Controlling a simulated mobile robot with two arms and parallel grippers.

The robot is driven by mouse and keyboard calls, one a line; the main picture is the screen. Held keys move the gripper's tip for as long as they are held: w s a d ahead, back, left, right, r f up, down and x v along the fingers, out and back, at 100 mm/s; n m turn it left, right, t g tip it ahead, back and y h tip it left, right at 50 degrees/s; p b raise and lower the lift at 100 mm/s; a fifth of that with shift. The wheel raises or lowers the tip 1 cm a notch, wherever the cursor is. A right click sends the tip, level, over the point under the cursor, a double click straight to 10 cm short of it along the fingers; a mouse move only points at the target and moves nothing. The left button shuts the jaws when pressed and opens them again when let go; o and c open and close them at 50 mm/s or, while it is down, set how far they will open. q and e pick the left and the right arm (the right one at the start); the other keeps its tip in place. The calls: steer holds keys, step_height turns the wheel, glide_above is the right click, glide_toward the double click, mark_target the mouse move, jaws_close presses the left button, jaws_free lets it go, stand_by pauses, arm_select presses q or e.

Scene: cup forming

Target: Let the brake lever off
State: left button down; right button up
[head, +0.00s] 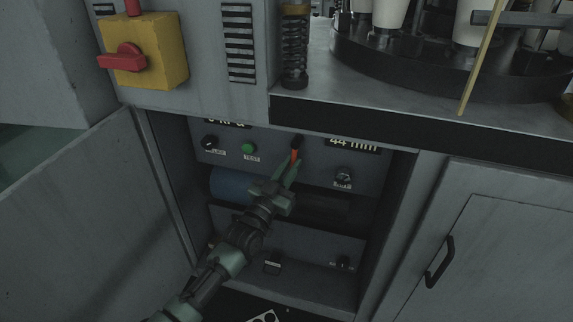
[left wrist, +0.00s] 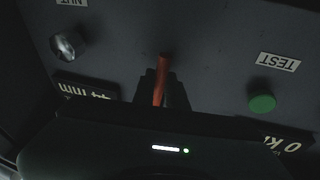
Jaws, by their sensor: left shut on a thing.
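The brake lever (head: 296,153), with an orange-red grip and a dark upper end, stands out of the grey panel inside the open cabinet in the head view. It also shows as a red bar in the left wrist view (left wrist: 162,75), where the panel appears upside down. My left gripper (head: 290,170) reaches up from below and is shut on the lever's grip. The fingers partly hide the lever's lower end. My right gripper is not in view.
Around the lever are a green TEST button (head: 249,148), a black knob (head: 209,143), a silver knob (head: 344,175) and a 44 mm display (head: 353,144). A blue cylinder (head: 230,184) lies below. An open door (head: 95,220) stands left; a counter edge (head: 340,117) overhangs above.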

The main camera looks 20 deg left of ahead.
arm_select(q)
steer(key=shift+d+f+n, duration=0.1)
steer(key=shift+d+n, duration=0.2)
steer(key=shift+n, duration=0.3)
steer(key=c, duration=1.4)
jaws_free()
steer(key=shift+c, duration=0.2)
steer(key=p+v, duration=0.1)
steer(key=v, duration=0.6)
steer(key=shift+s+f, duration=0.15)
steer(key=shift+s, duration=0.25)
